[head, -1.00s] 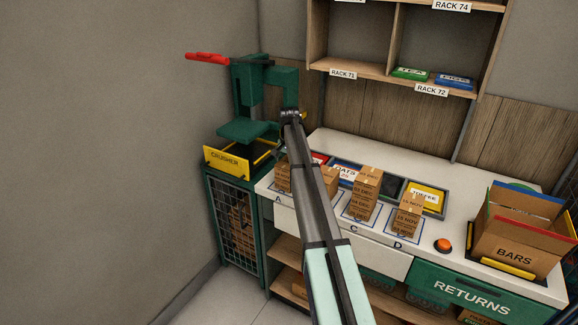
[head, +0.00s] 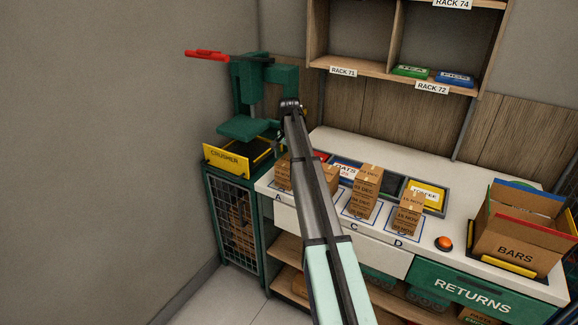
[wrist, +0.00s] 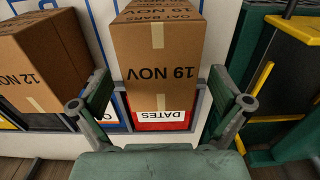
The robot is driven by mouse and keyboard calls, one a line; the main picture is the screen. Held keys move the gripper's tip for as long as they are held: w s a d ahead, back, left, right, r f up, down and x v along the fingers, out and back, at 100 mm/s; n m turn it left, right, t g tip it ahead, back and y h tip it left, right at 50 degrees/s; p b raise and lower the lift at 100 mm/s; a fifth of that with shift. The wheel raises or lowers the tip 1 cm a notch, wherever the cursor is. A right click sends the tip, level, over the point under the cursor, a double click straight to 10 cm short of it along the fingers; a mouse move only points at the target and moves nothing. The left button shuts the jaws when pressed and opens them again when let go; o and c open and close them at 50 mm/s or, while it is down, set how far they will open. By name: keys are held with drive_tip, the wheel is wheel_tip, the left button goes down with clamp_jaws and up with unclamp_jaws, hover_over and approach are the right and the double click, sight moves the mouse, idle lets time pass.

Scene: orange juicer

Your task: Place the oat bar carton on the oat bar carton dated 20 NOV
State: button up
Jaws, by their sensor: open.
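In the wrist view, a brown oat bar carton (wrist: 165,50) marked 19 NOV, upside down in the picture, lies ahead between my open fingers, with a gap on each side. My gripper (wrist: 160,100) is open and empty. Another carton (wrist: 42,65), marked 12 NOV, is at the left. In the head view, cartons stand at A (head: 283,176), behind my arm (head: 330,178), at C (head: 364,190) and at D (head: 409,214). C appears to read DEC and D 15 NOV. I cannot read 20 NOV anywhere. My gripper is mostly hidden behind my arm in the head view.
The green crusher (head: 247,125) with its yellow-fronted tray (head: 226,162) stands left of the counter. Bins lie behind the cartons, including a yellow toffee one (head: 424,195).

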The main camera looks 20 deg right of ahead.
wheel_tip(320, 180, up, 10)
drive_tip(key=b, duration=0.2)
drive_tip(key=shift+f, duration=0.25)
